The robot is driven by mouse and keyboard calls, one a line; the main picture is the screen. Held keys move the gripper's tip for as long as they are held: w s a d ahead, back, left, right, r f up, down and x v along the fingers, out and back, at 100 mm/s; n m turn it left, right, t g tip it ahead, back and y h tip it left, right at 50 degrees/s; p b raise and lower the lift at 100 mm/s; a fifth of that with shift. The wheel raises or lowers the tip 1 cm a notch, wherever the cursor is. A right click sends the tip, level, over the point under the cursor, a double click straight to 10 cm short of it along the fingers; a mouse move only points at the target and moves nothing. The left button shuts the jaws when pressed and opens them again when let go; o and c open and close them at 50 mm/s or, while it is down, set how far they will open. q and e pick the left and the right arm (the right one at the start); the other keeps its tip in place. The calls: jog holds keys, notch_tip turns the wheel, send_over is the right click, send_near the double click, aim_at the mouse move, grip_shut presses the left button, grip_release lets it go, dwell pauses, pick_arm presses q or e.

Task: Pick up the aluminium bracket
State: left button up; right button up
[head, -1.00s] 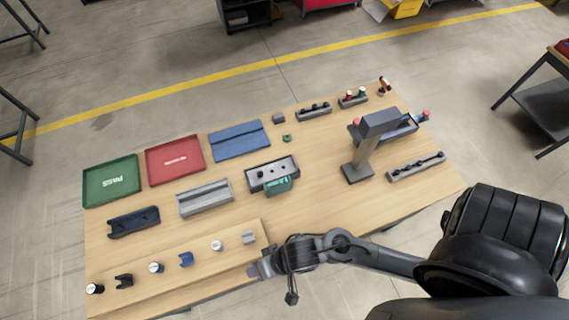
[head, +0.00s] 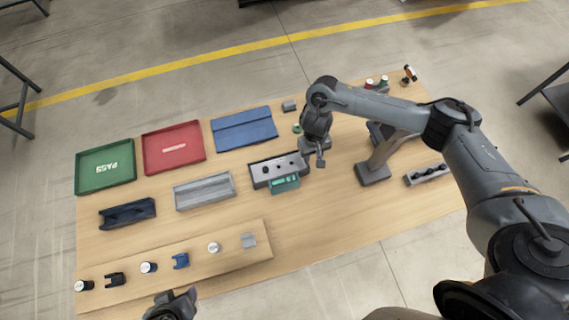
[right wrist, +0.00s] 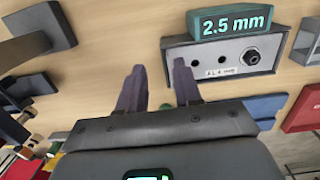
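The aluminium bracket (head: 248,240), a small light-grey piece, sits at the right end of the raised wooden strip (head: 225,258) at the table's front. It is not visible in the right wrist view. My right gripper (head: 312,150) is over the middle of the table, beside the grey gauge block (head: 262,173) and well behind the bracket. In the right wrist view its two fingers (right wrist: 159,68) are apart with nothing between them. My left gripper (head: 172,304) is at the bottom edge of the head view, in front of the strip; its fingers are not clear.
Several small parts, including a blue bracket (head: 181,260), line the strip. Behind stand a grey channel fixture (head: 204,191), a dark fixture (head: 127,213), green (head: 105,188) and red (head: 173,169) trays. A grey post stand (head: 374,174) is right of my right gripper. Table front right is clear.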

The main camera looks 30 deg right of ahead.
jog(key=shift+t, duration=0.4)
jog(key=w+f+b, duration=0.2)
jog(key=w+f, duration=0.1)
jog(key=shift+d+b, duration=0.1)
jog(key=shift+b, duration=0.2)
jog(key=shift+w+f, duration=0.15)
jog(key=shift+f, duration=1.2)
jog(key=shift+w+f, duration=0.15)
jog(key=shift+f, duration=1.15)
jog(key=c, duration=0.6)
grip_shut()
